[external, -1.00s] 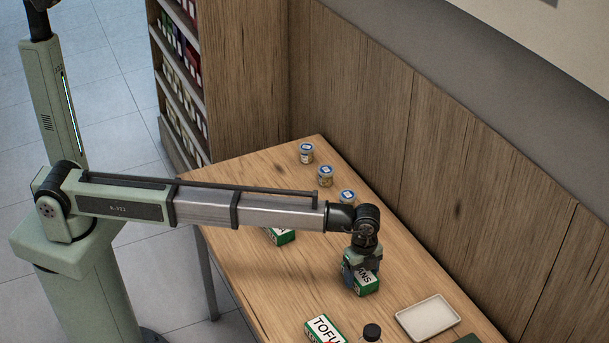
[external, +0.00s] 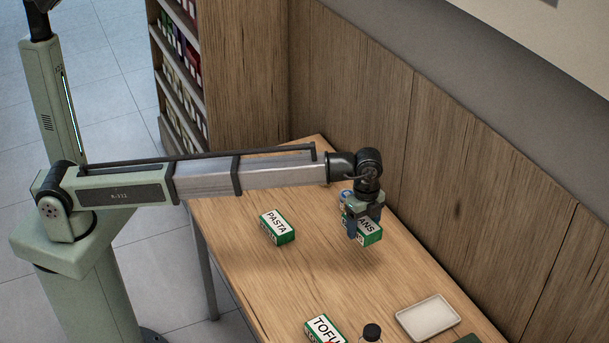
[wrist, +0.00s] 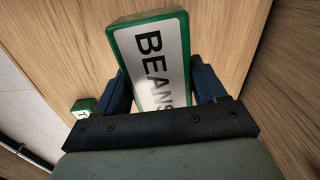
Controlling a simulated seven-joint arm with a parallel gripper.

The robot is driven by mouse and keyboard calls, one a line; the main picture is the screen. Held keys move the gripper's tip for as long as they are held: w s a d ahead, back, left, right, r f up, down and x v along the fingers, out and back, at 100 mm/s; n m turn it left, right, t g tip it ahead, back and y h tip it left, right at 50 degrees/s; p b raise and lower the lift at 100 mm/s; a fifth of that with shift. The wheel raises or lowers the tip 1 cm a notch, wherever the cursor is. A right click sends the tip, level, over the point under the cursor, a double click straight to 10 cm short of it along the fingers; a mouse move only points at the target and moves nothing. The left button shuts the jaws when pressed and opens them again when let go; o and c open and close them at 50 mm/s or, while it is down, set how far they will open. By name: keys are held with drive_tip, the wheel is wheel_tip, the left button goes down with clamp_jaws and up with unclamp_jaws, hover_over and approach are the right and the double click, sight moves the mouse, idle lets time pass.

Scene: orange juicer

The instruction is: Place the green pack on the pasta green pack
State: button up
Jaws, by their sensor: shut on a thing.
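My gripper (external: 360,232) is shut on a green and white pack lettered BEANS (external: 370,231) and holds it above the table. In the wrist view the beans pack (wrist: 158,62) sits between the two fingers (wrist: 160,90), its BEANS face toward the camera. The green pasta pack (external: 277,227) lies on the table to the left of my gripper, its white PASTA label facing up and nothing on it. A green pack lettered TOFU (external: 325,328) lies at the bottom edge of the external view, partly cut off.
A white tray (external: 427,317) and a black-capped bottle (external: 372,332) stand at the near right. A dark green item (external: 468,339) is cut off at the bottom. The wooden table (external: 270,278) is clear around the pasta pack. A wood panel wall (external: 440,160) borders the right side.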

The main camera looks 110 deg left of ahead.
drive_tip(key=s+a+r+n, duration=0.1)
drive_tip(key=s+a+r, duration=0.1)
drive_tip(key=s+a, duration=0.35)
drive_tip(key=m, duration=0.2)
hover_over(278, 223)
drive_tip(key=shift+f, duration=4.55)
drive_tip(key=shift+f, duration=0.15)
drive_tip(key=o, duration=1.2)
